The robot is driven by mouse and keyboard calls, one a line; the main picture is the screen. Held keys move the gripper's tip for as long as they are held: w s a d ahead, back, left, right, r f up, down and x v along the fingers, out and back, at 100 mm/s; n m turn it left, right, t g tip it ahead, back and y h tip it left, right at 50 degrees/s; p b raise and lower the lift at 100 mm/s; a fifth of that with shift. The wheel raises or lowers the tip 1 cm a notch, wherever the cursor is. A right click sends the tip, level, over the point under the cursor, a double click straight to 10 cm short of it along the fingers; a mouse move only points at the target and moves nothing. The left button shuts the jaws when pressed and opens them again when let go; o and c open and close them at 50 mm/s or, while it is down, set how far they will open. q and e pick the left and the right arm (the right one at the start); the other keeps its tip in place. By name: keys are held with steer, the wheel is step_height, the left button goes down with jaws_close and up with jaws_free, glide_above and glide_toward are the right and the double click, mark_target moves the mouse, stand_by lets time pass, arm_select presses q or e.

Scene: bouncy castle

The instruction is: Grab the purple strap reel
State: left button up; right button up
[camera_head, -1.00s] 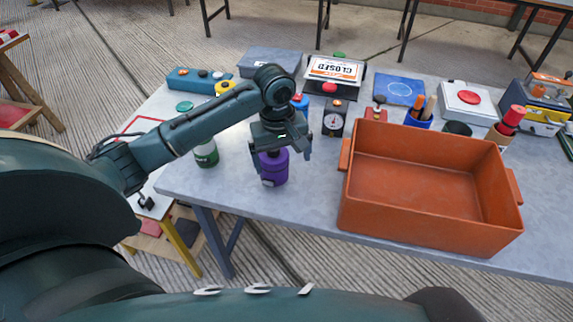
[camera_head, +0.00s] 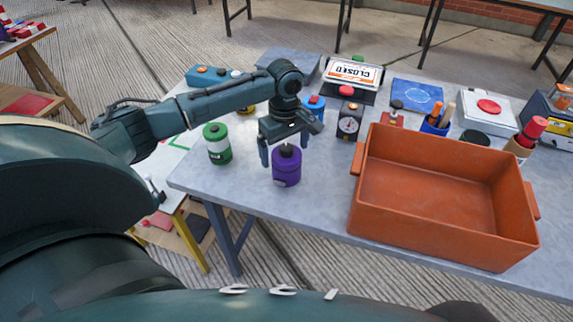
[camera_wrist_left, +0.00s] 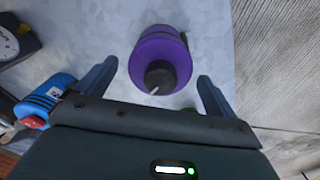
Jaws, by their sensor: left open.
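The purple strap reel (camera_head: 287,168) stands upright near the front left edge of the grey table, with a dark cap on top. My left gripper (camera_head: 284,153) is open just behind and above it, its fingers spread to either side. In the left wrist view the purple reel (camera_wrist_left: 160,58) lies ahead of and between the two open fingers (camera_wrist_left: 157,80); I see no contact. My right gripper is not in view.
An orange bin (camera_head: 445,198) stands close on the right. A gauge (camera_head: 349,122) and a closed sign (camera_head: 353,73) stand farther back. The table front edge is near.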

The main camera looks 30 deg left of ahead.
arm_select(q)
steer(key=f, duration=0.4)
steer(key=shift+d+f, duration=0.2)
steer(key=shift+d, duration=0.05)
steer(key=shift+r, duration=0.1)
steer(key=c, duration=1.4)
